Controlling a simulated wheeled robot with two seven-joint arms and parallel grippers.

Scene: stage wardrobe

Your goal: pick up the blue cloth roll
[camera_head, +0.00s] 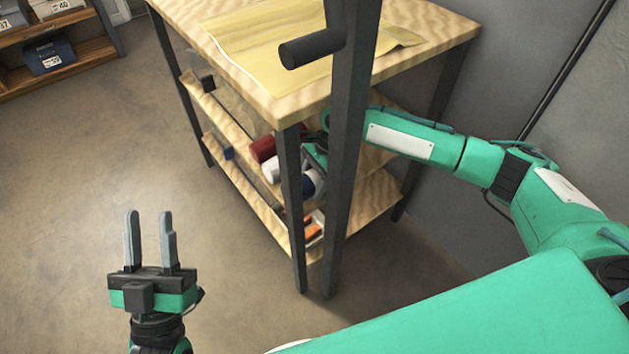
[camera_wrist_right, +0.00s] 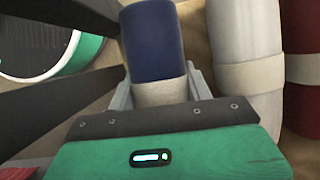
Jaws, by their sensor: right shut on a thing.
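The blue cloth roll (camera_wrist_right: 153,45), with a pale band around it, lies between the fingers of my right gripper (camera_wrist_right: 160,88) in the right wrist view. The gripper is shut on it. In the head view the blue roll (camera_head: 308,187) shows only in part, on a shelf level under the table top, behind a dark leg. My right gripper there is mostly hidden by the table's legs. A white roll (camera_wrist_right: 245,45) lies just right of the blue one in the wrist view. My left gripper (camera_head: 150,228) is open and empty above the floor.
The wooden table (camera_head: 255,88) has dark legs and lower shelves; a yellow sheet lies on top. A dark red roll (camera_head: 263,148) lies beside the pale roll. Orange items (camera_head: 312,230) sit on the bottom shelf. Boxes (camera_head: 50,55) stand on a far shelf. The floor at left is clear.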

